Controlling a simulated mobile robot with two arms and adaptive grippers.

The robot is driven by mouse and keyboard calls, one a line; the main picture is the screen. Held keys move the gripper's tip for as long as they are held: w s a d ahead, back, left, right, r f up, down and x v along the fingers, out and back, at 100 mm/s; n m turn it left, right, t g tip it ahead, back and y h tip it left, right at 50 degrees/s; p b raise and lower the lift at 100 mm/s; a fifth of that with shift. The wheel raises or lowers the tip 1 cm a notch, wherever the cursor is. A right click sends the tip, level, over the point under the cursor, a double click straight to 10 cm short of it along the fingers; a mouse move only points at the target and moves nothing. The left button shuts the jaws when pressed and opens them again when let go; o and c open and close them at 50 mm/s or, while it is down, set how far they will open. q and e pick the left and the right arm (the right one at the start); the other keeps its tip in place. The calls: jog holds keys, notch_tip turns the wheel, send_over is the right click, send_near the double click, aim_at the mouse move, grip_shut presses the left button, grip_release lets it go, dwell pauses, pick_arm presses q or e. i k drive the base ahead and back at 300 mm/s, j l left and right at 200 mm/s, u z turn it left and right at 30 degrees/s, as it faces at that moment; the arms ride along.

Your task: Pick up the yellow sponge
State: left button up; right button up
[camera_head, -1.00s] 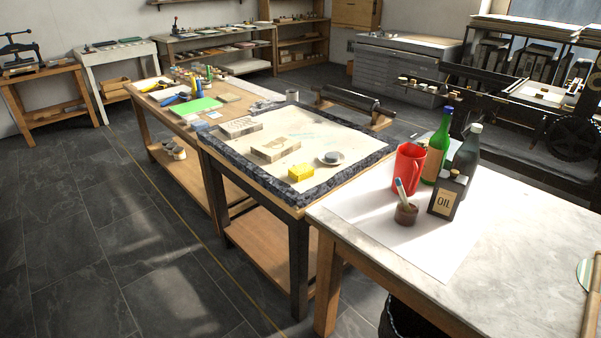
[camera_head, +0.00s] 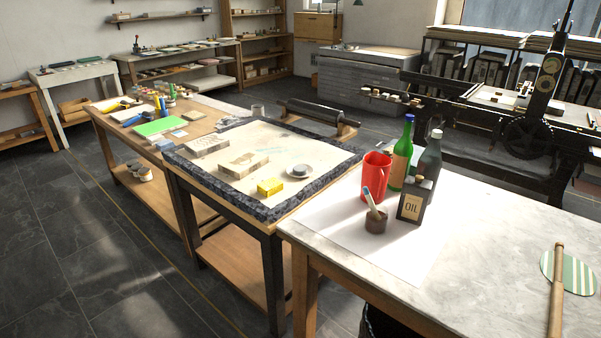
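The yellow sponge (camera_head: 270,187) is a small bright block. It lies near the front right corner of the pale slab with a dark, rough edge (camera_head: 222,187) on the middle table. A small white dish with a grey thing on it (camera_head: 299,171) is just right of and behind the sponge. A pale box-like block (camera_head: 244,164) lies behind it to the left. Neither of my grippers is in view. Nothing covers the sponge.
The marble-topped table (camera_head: 470,245) at right bears a red jug (camera_head: 375,176), bottles, an oil can (camera_head: 411,205), a brown pot with a brush (camera_head: 376,220) and a striped round fan (camera_head: 566,275). A wooden table with a green sheet adjoins the slab. Open dark floor (camera_head: 100,250) lies at left.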

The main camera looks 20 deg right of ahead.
aim_at(270, 187)
jog(key=i+j+z, duration=0.4)
jog(key=i+j, duration=0.35)
jog(key=i, duration=0.15)
